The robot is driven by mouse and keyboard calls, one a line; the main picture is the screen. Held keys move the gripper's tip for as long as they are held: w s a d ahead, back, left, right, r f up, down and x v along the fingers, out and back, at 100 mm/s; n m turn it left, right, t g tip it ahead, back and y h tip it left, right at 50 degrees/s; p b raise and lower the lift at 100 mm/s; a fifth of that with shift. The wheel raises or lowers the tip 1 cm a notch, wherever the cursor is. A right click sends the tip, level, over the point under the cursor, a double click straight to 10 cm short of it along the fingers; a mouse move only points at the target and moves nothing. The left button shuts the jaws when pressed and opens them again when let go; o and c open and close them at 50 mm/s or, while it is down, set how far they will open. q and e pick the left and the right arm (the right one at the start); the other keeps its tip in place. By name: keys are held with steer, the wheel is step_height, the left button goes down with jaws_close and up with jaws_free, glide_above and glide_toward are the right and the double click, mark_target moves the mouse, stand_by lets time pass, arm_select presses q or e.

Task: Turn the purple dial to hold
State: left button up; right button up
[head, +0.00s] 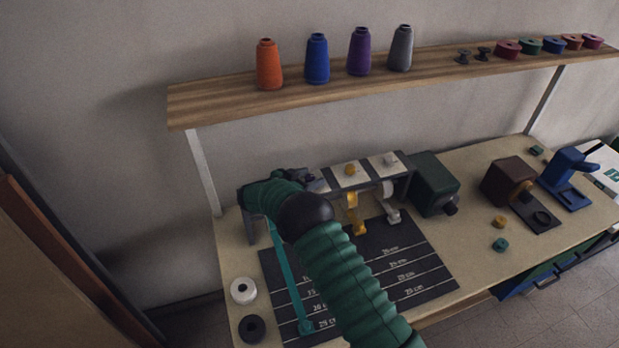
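A grey frame (404,187) stands at the back of the table, with pale panels along its top. A yellow dial (351,170) sits on the middle panel and a whitish dial (390,160) on the right one. The left panel is mostly covered by my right gripper (300,176), whose green arm reaches in from the bottom. A small dark purplish part, which may be the purple dial (314,185), shows just beside the gripper. The fingers are dark and too small to tell whether they are open or touching it. My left gripper is not in view.
A teal strip (288,275) runs down over a dark mat (425,265) with centimetre marks. Thread cones, including a purple one (359,52), stand on the wooden shelf (215,101) above. A dark green box (434,182) stands close on the frame's right.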

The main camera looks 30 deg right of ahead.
steer(key=shift+r, duration=0.1)
steer(key=b+v, duration=0.2)
steer(key=v, duration=1.4)
steer(key=shift+a, duration=0.45)
